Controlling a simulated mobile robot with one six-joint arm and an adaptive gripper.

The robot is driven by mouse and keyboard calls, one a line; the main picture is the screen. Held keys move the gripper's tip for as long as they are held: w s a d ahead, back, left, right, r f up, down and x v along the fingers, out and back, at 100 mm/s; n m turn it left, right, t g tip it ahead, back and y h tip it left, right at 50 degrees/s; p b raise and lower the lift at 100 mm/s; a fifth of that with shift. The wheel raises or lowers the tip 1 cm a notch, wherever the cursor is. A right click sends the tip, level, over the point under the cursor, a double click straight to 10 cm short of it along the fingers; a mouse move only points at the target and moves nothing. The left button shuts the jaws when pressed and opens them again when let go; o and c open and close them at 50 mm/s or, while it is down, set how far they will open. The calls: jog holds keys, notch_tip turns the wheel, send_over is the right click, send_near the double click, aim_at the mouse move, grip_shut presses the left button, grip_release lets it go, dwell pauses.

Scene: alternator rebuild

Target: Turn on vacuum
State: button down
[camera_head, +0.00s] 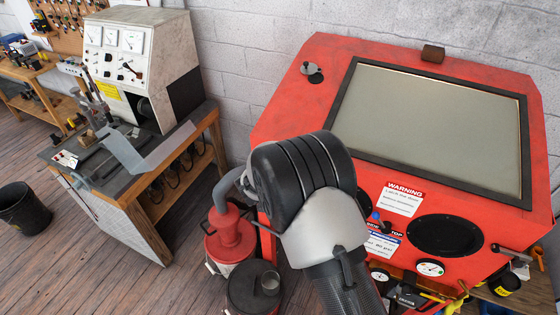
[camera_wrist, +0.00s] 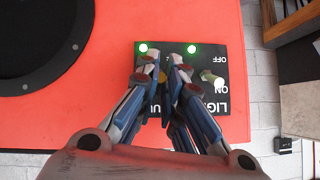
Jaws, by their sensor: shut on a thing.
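In the wrist view, a black switch panel (camera_wrist: 233,70) is mounted on the red cabinet face (camera_wrist: 110,28), its lettering upside down. A light-coloured toggle (camera_wrist: 211,78), with OFF, ON and part of "LIGHT" beside it, sits on the panel's right. Two green lamps glow along the panel's upper edge, a left lamp (camera_wrist: 143,47) and a right lamp (camera_wrist: 191,48). My gripper (camera_wrist: 163,74) is over the panel's left part, fingers close together on the vacuum switch, which they hide. In the head view, my arm hides my gripper and the panel.
The red blast cabinet (camera_head: 300,105) with its large window (camera_head: 440,120) fills the right. A red-lidded canister (camera_head: 232,232) with a grey hose and a dark bucket (camera_head: 245,295) stand below my arm. A test bench (camera_head: 150,185) is at left; open wooden floor (camera_head: 90,255) lies before it.

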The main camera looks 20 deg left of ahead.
jog(key=r+g+p, duration=0.1)
jog(key=p, duration=0.3)
jog(key=shift+w, duration=0.1)
jog(key=shift+g+p, duration=0.3)
jog(key=shift+p, duration=0.75)
jog(key=shift+w+f+p, duration=0.1)
jog(key=shift+f+p, duration=0.05)
jog(key=shift+p, duration=0.55)
jog(key=c, duration=1.7)
grip_release()
jog(key=v, duration=1.2)
jog(key=shift+w+d, duration=0.1)
